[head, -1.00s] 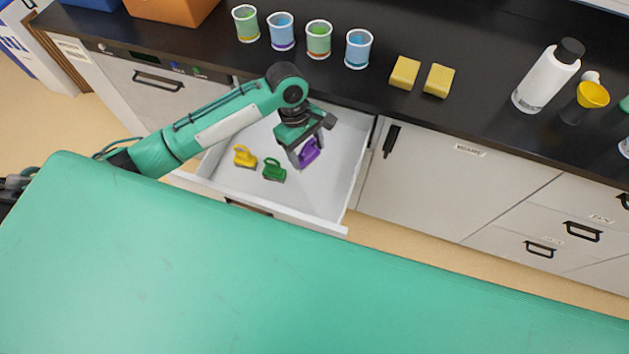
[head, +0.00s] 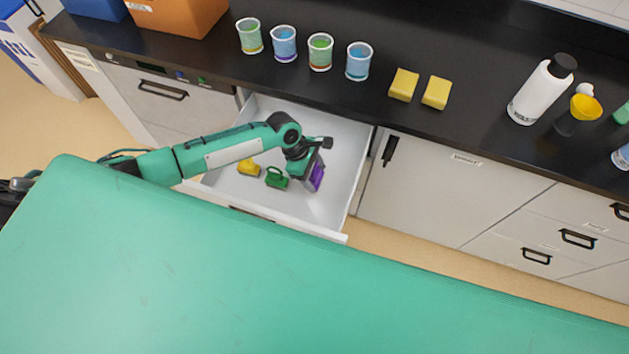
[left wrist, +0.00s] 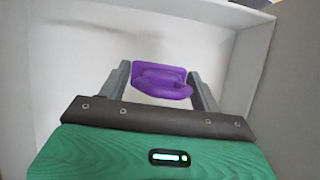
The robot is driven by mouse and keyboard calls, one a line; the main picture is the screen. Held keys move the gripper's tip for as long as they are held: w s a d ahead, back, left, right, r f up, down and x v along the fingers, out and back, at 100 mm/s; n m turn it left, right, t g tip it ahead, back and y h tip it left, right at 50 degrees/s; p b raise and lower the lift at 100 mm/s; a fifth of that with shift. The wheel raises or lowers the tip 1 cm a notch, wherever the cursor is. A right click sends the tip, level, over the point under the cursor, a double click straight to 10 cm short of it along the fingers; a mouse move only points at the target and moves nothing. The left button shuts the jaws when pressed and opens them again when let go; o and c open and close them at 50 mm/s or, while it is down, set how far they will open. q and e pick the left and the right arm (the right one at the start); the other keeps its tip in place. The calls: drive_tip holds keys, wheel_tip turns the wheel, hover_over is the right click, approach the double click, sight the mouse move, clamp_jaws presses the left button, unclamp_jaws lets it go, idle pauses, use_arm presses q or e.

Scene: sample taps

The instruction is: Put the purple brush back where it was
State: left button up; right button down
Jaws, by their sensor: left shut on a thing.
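The purple brush (head: 317,178) is at the right side of the open white drawer (head: 339,190). My left gripper (head: 311,172) reaches down into the drawer and is shut on the brush. In the left wrist view, the purple brush (left wrist: 160,80) sits between the two fingers of my left gripper (left wrist: 160,86), with the drawer walls around it. I cannot tell whether the brush touches the drawer floor. A green brush (head: 277,178) and a yellow brush (head: 248,168) stand in the drawer to the left of the purple one. My right gripper is not in view.
The black counter (head: 440,125) above holds several cups, two yellow sponges (head: 403,85), a white bottle (head: 541,90) and a yellow funnel (head: 585,107). An orange bin (head: 180,15) stands at the back left. My green body part fills the foreground.

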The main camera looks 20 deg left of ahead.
sight(315, 183)
use_arm(q)
drive_tip(key=shift+f, duration=2.9)
drive_tip(key=o, duration=1)
drive_tip(key=shift+f, duration=0.1)
drive_tip(key=b+v, duration=0.1)
drive_tip(key=v, duration=1.1)
